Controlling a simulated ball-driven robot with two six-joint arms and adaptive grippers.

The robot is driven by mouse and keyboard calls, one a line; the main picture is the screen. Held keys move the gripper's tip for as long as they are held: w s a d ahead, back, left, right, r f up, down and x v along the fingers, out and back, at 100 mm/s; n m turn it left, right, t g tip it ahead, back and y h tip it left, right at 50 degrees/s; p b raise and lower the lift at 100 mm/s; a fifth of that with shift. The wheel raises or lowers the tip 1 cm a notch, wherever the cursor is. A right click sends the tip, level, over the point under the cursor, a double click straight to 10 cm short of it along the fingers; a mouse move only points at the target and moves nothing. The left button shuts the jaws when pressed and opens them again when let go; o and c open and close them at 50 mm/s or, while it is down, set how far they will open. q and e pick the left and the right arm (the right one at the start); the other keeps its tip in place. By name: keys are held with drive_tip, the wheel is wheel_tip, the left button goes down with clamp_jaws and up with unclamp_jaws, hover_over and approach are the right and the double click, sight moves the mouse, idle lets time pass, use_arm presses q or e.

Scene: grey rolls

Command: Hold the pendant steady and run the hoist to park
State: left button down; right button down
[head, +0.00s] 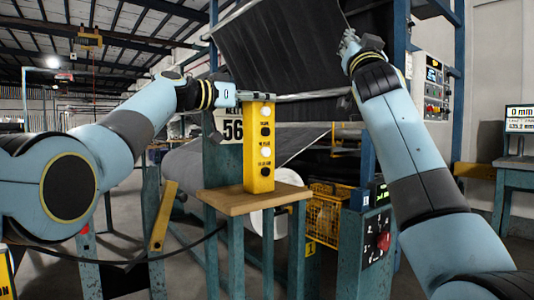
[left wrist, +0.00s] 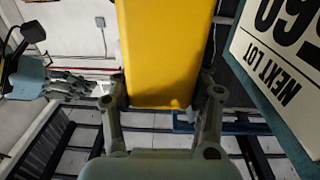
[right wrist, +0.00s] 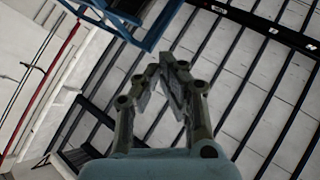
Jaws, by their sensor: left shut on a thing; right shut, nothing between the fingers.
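The yellow pendant (head: 259,150), with a column of black and white buttons, stands upright on a wooden-topped stand (head: 225,203). My left gripper (head: 262,97) is shut on the pendant near its top. In the left wrist view its fingers (left wrist: 165,100) lie on either side of the yellow body (left wrist: 165,45). My right gripper (head: 350,44) is raised to the right of the pendant, in front of the dark sheet. In the right wrist view its fingers (right wrist: 168,72) are together and empty. A small yellow overhead unit (head: 90,38), perhaps the hoist, hangs at upper left.
A large grey roll (head: 190,165) and dark sheet (head: 285,50) fill the machine behind. A control box with a red knob (head: 383,241) is right of the stand. A yellow crate (head: 325,215) sits low behind.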

sight(265, 152)
drive_tip(key=s+a+f+n+g+y, duration=0.25)
drive_tip(key=a+f+n+y, duration=0.25)
drive_tip(key=n+y, duration=0.35)
drive_tip(key=s+a+f+n+g+y, duration=0.1)
drive_tip(key=s+a+f+n+y, duration=0.2)
drive_tip(key=a+f+n+y, duration=0.45)
wheel_tip(265, 152, down, 11)
drive_tip(key=s+d+n+g+y, duration=0.1)
drive_tip(key=g, duration=0.2)
drive_tip(key=shift+s, duration=0.3)
drive_tip(key=shift+w, duration=0.15)
drive_tip(key=w+a, duration=0.4)
drive_tip(key=w, duration=0.3)
drive_tip(key=shift+a, duration=0.35)
drive_tip(key=shift+w+a, duration=0.1)
drive_tip(key=shift+w+a, duration=0.15)
drive_tip(key=shift+w, duration=0.1)
